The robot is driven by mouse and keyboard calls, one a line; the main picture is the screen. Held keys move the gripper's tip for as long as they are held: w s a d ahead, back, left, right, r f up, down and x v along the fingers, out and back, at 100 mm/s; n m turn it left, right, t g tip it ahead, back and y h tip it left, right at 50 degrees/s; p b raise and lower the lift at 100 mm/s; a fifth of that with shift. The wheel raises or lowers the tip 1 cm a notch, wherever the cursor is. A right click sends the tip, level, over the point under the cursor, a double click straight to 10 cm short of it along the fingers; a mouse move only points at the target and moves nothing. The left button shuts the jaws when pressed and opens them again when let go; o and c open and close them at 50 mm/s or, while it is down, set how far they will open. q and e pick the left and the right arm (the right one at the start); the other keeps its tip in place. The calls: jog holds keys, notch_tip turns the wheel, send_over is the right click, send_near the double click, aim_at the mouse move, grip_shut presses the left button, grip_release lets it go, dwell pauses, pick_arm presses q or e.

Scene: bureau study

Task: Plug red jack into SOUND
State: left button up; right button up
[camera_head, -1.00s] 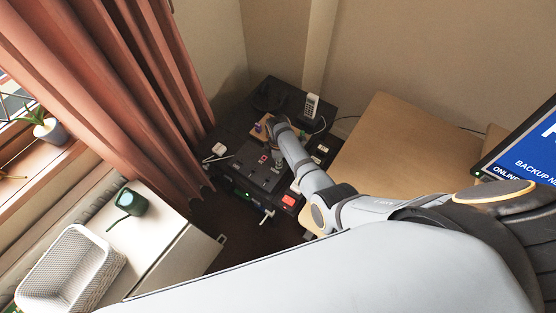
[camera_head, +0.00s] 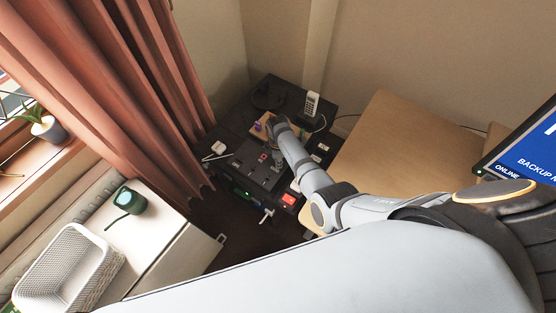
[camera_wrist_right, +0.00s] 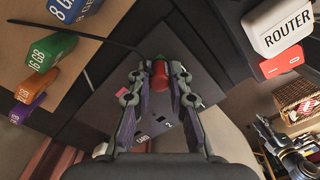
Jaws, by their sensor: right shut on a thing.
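The red jack (camera_wrist_right: 159,72) is between the fingers of my right gripper (camera_wrist_right: 158,78) in the right wrist view, and the gripper is shut on it. A small green part shows at its far end. A dark grey panel (camera_wrist_right: 105,100) lies beyond the jack, with small light labels on it, one reading 2. I cannot read SOUND on any label. In the head view my right gripper (camera_head: 274,122) is over the dark desk unit, beside a dark socket panel (camera_head: 250,172). The jack is too small to make out there.
In the right wrist view, a white ROUTER box (camera_wrist_right: 277,25), a red switch (camera_wrist_right: 282,62) and a wooden tray (camera_wrist_right: 112,22) with coloured memory sticks (camera_wrist_right: 55,50) surround the panel. In the head view, a cordless phone (camera_head: 312,104) stands behind and a curtain (camera_head: 130,70) hangs left.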

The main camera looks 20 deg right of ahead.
jog(key=o, duration=0.9)
notch_tip(320, 180, up, 12)
dwell(0.4)
